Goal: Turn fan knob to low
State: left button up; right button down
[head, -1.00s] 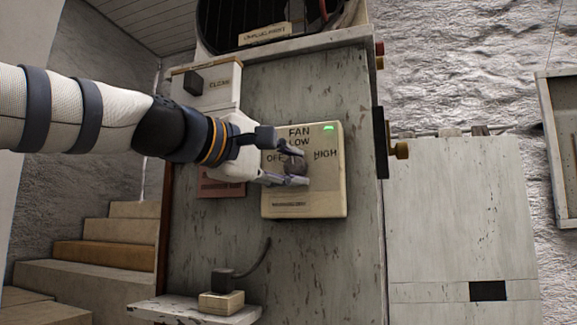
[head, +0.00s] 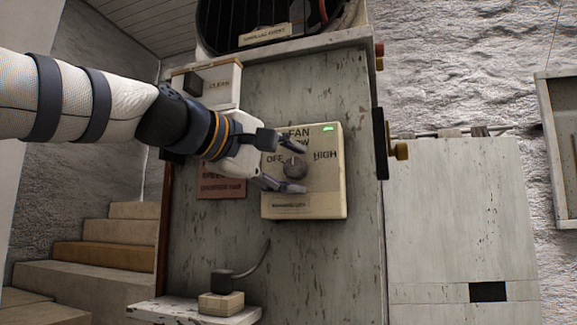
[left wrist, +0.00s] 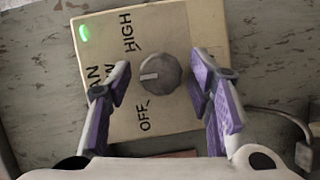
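The fan control box (head: 325,190) is a cream panel marked OFF, LOW and HIGH, with a lit green light. Its round grey knob (head: 294,167) also shows in the left wrist view (left wrist: 159,73). There the knob's pale mark points left, toward the partly hidden LOW label and between OFF and HIGH. My left gripper (head: 299,167) is open, with one finger on each side of the knob. In the left wrist view its fingers (left wrist: 160,88) stand clear of the knob. My right gripper is not in view.
The box is on a worn grey panel (head: 210,235). A small shelf (head: 165,308) with a plugged cable is below. A switch box (head: 225,90) and a red sign (head: 222,182) sit beside my left wrist. Stairs (head: 110,254) are at left.

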pick_arm(q)
jog(key=v, duration=0.7)
jog(key=shift+s, duration=0.2)
jog(key=shift+a, duration=0.1)
dwell(0.4)
